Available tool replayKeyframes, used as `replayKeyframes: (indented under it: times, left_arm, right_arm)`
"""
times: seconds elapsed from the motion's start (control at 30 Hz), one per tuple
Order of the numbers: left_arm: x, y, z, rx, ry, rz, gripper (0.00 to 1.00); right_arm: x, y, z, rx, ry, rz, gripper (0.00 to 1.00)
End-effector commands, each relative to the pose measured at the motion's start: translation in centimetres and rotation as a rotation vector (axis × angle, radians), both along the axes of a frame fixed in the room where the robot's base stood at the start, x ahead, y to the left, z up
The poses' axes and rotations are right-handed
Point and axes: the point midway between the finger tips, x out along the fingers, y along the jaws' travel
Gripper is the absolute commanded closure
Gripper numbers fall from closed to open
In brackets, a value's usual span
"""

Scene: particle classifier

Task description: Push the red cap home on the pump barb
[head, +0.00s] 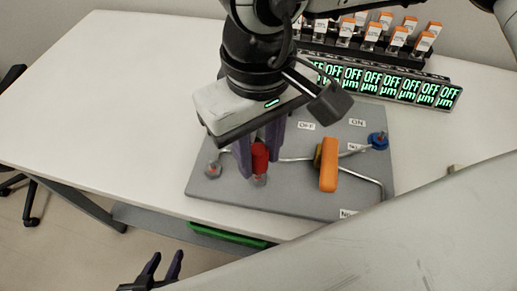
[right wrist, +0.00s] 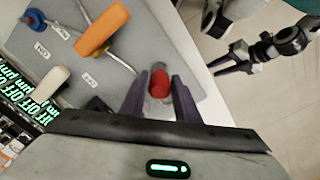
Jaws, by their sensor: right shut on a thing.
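The red cap (head: 259,158) is between the fingers of my right gripper (head: 258,150), which is shut on it. It stands over a grey fitting (head: 260,181) near the front edge of the grey panel (head: 300,200); I cannot tell how far it sits on it. In the right wrist view the cap (right wrist: 159,82) is between the fingertips (right wrist: 159,98). My left gripper (head: 162,268) is empty with its fingers apart, off the table's front edge; it also shows in the right wrist view (right wrist: 232,62).
Several green-lit displays (head: 390,84) and orange-topped holders stand behind. The left of the white table (head: 110,100) is clear.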

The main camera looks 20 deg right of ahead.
Motion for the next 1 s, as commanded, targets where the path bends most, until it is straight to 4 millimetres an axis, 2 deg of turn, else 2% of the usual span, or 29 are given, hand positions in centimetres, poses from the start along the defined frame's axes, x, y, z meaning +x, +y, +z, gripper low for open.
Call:
replayKeyframes:
  times: [0.5,1.0]
  left_arm:
    - [0.37,0.02,-0.57,0.0,-0.007,0.001,0.64]
    - [-0.12,0.03,-0.79,0.0,0.002,0.001,0.64]
  right_arm:
    - [-0.02,0.03,-0.07,0.001,0.0,0.0,0.93]
    - [-0.01,0.02,-0.03,0.0,0.0,0.0,0.93]
